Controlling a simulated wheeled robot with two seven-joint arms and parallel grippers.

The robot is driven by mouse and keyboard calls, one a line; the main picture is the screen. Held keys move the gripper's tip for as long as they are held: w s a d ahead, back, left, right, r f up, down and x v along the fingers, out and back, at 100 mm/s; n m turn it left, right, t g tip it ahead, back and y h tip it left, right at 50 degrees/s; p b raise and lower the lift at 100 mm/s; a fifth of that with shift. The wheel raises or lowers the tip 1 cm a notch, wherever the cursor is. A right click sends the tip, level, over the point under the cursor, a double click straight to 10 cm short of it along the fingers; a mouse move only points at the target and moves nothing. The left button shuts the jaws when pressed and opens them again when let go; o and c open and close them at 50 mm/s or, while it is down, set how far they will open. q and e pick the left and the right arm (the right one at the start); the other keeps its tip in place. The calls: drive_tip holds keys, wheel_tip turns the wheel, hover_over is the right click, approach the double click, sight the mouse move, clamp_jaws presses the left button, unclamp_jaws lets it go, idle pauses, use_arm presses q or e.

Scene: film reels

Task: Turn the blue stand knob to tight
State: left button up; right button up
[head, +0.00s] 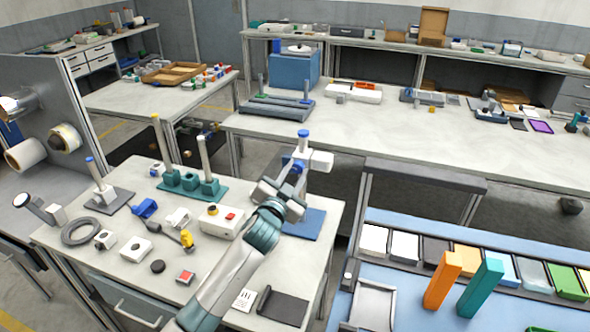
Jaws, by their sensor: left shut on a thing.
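The blue stand has a flat blue base (308,226) at the right end of the near white table, and an upright post with a blue cap (303,134). A white block sits on the post, with a blue knob (298,165) low on its near side. My left gripper (296,174) reaches up from below and is shut on the blue knob. Its fingers and wrist hide part of the knob and the lower post. I cannot read any tight mark on the knob. My right gripper is not in view.
Left of my arm, a teal stand (190,183) with two posts, a grey stand (102,198), a grey ring (81,231) and a white box with a red button (222,219) stand on the table (130,278). A blue bench with orange and teal blocks is at right.

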use_arm(q)
drive_tip(key=shift+m, duration=1)
drive_tip(key=shift+p, duration=0.3)
drive_tip(key=shift+m, duration=0.3)
drive_tip(key=o, duration=1.1)
drive_tip(key=shift+c, duration=0.2)
drive_tip(key=shift+s, duration=0.15)
drive_tip(key=shift+s+a+f, duration=0.1)
drive_tip(key=shift+s+a, duration=0.1)
drive_tip(key=shift+s, duration=0.35)
drive_tip(key=b+v, duration=0.4)
drive_tip(key=v, duration=1.2)
